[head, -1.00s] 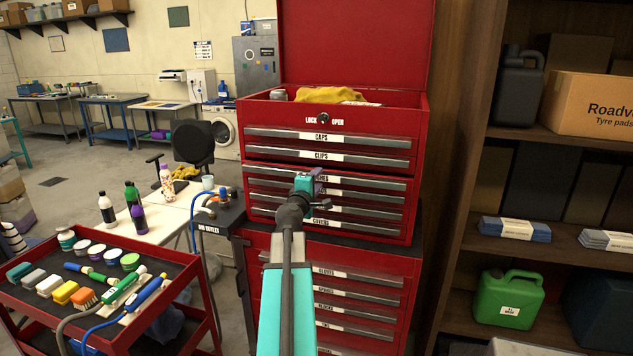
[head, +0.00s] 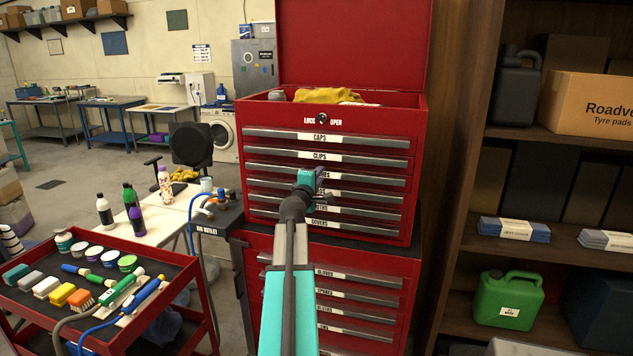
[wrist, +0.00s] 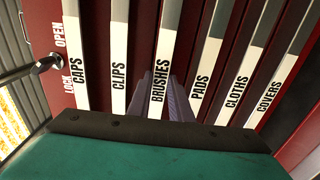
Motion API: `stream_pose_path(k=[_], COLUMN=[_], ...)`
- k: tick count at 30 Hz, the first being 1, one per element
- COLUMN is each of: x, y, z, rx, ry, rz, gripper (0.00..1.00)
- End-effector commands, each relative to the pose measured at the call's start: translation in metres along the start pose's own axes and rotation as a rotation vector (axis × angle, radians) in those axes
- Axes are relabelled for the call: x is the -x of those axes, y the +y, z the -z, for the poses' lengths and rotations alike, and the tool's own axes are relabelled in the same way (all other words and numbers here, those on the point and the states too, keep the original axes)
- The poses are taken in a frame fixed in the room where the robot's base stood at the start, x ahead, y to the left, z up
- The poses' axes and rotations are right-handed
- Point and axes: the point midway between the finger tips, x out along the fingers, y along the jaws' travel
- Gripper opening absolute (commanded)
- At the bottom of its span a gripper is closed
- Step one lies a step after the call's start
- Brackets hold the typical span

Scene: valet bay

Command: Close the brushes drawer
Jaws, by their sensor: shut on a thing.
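The brushes drawer (head: 272,170) is the third one down in the red tool chest. Its front looks level with the drawers above and below it. In the wrist view its white BRUSHES label (wrist: 165,55) shows between CLIPS and PADS. My gripper (head: 321,174) is at the middle of this drawer and covers most of its label in the head view. In the wrist view the two fingers (wrist: 160,92) lie either side of the brushes handle strip, and my gripper is shut on it.
The caps drawer (head: 270,133) and clips drawer (head: 270,150) above look shut. A lock knob (head: 321,118) sits above them. A red cart (head: 196,318) with brushes and bottles stands left, a wooden shelf (head: 560,143) right. The chest's lid is up.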

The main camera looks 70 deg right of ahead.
Motion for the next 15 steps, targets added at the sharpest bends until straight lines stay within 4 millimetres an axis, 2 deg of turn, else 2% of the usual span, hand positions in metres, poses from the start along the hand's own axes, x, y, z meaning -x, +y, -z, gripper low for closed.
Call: stream_pose_path(k=[1, 11, 12, 14, 15], x=[-0.0030, -0.0037, -0.0038, -0.0037, -0.0036], y=[-0.0048, -0.0038, -0.0037, -0.0033, -0.0030], z=[-0.0005, -0.0009, -0.0009, -0.0008, -0.0007], rx=[-0.002, -0.002, -0.002, -0.002, -0.002], ry=[-0.003, -0.003, -0.003, -0.003, -0.002], rz=[0.006, 0.005, 0.005, 0.005, 0.004], gripper=[0.00, 0.00, 0.25, 0.34, 0.34])
